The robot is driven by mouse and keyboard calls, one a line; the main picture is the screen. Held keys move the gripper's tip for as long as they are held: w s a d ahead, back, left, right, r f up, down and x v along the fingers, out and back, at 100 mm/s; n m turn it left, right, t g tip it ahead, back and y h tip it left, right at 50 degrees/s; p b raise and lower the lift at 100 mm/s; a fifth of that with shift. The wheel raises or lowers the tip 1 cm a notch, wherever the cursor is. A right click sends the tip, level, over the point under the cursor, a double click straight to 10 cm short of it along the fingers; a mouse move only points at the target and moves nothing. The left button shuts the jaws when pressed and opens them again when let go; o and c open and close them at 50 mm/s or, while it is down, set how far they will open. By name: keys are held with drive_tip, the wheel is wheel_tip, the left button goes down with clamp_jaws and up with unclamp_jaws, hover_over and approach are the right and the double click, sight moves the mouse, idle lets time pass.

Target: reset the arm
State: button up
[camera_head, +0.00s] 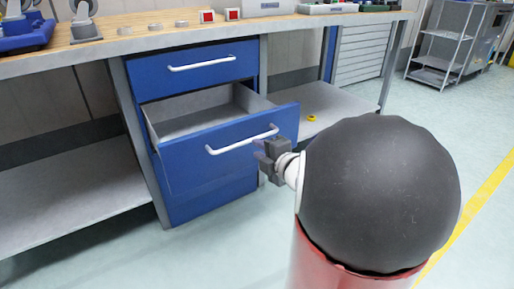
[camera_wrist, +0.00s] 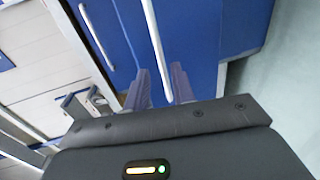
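My gripper (camera_head: 261,151) is at the right end of the open drawer's front, close to the white handle (camera_head: 242,140). In the wrist view my gripper (camera_wrist: 161,70) has its two fingers apart, with the white handle (camera_wrist: 156,40) showing in the gap between them. I cannot tell whether a finger touches the handle. The blue drawer (camera_head: 215,152) is pulled out and its grey inside looks empty. My arm hides part of the floor to the right of the cabinet.
The upper drawer (camera_head: 190,77) is closed. The workbench top (camera_head: 120,45) runs above. A lower shelf (camera_head: 75,195) lies at left, and another shelf (camera_head: 330,105) with a small yellow ring (camera_head: 312,118) at right. A grey rack (camera_head: 445,50) stands far right. The floor in front is clear.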

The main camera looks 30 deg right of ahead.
idle(0.4)
drive_tip(key=s+a+r+m+g+h+p, duration=0.45)
drive_tip(key=r+m, duration=0.25)
drive_tip(key=m, duration=0.5)
drive_tip(key=s+a+m+g+y+p, duration=0.2)
drive_tip(key=s+a+m+g+y, duration=0.2)
drive_tip(key=s+a, duration=0.9)
drive_tip(key=shift+s+a+f+m+g, duration=0.25)
drive_tip(key=shift+s+m+g, duration=0.55)
drive_tip(key=shift+m, duration=0.4)
